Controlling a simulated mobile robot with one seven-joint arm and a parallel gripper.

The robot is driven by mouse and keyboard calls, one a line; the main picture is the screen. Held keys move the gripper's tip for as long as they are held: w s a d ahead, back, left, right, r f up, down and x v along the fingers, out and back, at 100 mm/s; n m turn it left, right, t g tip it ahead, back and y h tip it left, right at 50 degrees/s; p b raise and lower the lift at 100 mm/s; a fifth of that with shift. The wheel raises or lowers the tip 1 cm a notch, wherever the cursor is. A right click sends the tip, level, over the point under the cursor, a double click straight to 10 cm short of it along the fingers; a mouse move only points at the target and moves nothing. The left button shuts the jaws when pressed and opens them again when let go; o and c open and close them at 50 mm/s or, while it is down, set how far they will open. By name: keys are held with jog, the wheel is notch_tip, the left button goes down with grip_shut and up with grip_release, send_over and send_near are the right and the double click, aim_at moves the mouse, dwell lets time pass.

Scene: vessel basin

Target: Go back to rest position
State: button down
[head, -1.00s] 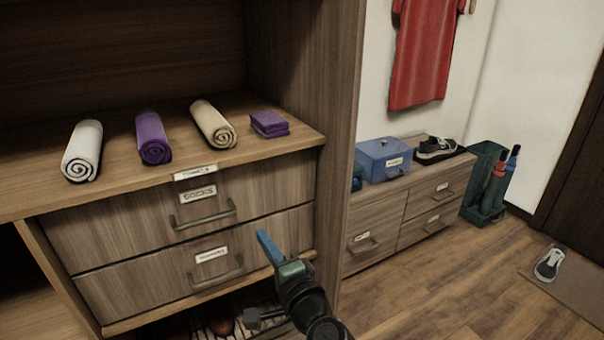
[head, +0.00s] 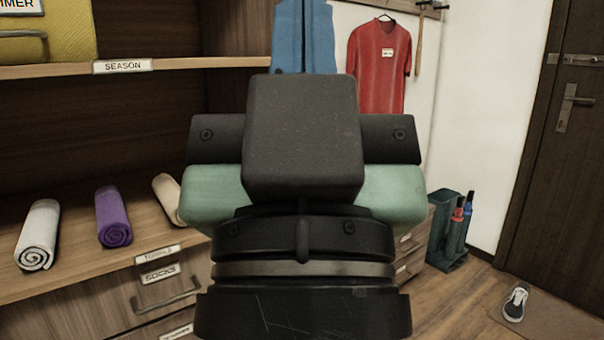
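My gripper (head: 304,8) is raised close in front of the camera and fills the middle of the head view. Its black and green body hides much of the scene behind it. Its two blue fingers point up to the top edge of the picture and lie side by side with no visible gap. I see nothing held between them. The fingertips are at or beyond the picture edge.
A white towel roll (head: 38,236), a purple roll (head: 114,217) and a beige roll (head: 167,195) lie on the shelf at left. A red shirt (head: 377,70) hangs behind. An umbrella stand (head: 446,231) and a shoe (head: 516,302) are at right, with open floor between.

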notch_tip(320, 180, up, 32)
jog(key=p, duration=2.9)
jog(key=shift+f, duration=0.25)
jog(key=shift+a, duration=0.1)
